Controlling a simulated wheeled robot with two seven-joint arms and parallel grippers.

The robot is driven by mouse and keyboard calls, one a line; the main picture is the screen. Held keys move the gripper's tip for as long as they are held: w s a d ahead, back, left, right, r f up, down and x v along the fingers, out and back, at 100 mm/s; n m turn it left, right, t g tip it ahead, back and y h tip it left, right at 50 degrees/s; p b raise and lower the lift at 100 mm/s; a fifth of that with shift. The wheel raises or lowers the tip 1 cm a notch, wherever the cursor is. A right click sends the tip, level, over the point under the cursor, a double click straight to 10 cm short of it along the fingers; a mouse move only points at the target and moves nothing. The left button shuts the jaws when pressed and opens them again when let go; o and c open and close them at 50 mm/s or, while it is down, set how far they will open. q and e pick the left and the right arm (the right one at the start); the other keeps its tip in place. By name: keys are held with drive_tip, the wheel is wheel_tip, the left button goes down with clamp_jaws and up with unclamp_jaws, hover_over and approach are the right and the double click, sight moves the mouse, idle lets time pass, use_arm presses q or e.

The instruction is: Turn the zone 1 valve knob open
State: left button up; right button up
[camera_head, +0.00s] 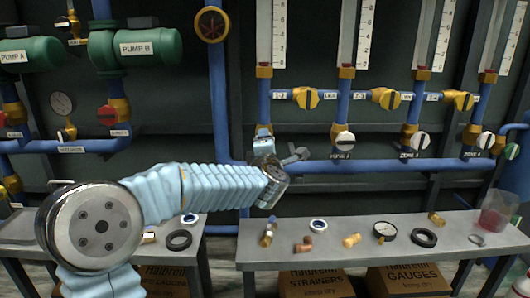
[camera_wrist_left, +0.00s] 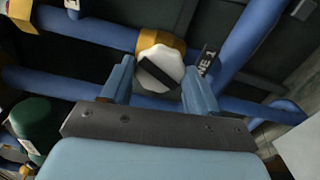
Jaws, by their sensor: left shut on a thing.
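The zone 1 valve knob (camera_wrist_left: 160,71) is a white round face with a black bar, set on a brass valve body (camera_wrist_left: 160,41). In the wrist view its bar runs diagonally, from upper left to lower right. A label reading "NE 1" (camera_wrist_left: 206,63) is beside it. My left gripper (camera_wrist_left: 159,77) is shut on the knob, one light blue finger on each side. My right gripper is out of view.
Similar knobs (camera_head: 345,141) stand to the right on blue pipes, with brass valves (camera_head: 305,98) above. A grey bench (camera_head: 360,232) below holds loose fittings and a dial gauge (camera_head: 385,230). Cardboard boxes (camera_head: 313,283) sit under it. Green pumps (camera_head: 148,46) are at upper left.

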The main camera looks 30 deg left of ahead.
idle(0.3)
use_arm(q)
drive_tip(key=n, duration=0.4)
drive_tip(key=o, duration=1.1)
drive_tip(key=shift+n, duration=0.3)
drive_tip(key=shift+c, duration=0.2)
drive_tip(key=shift+s, duration=0.1)
drive_tip(key=v, duration=0.7)
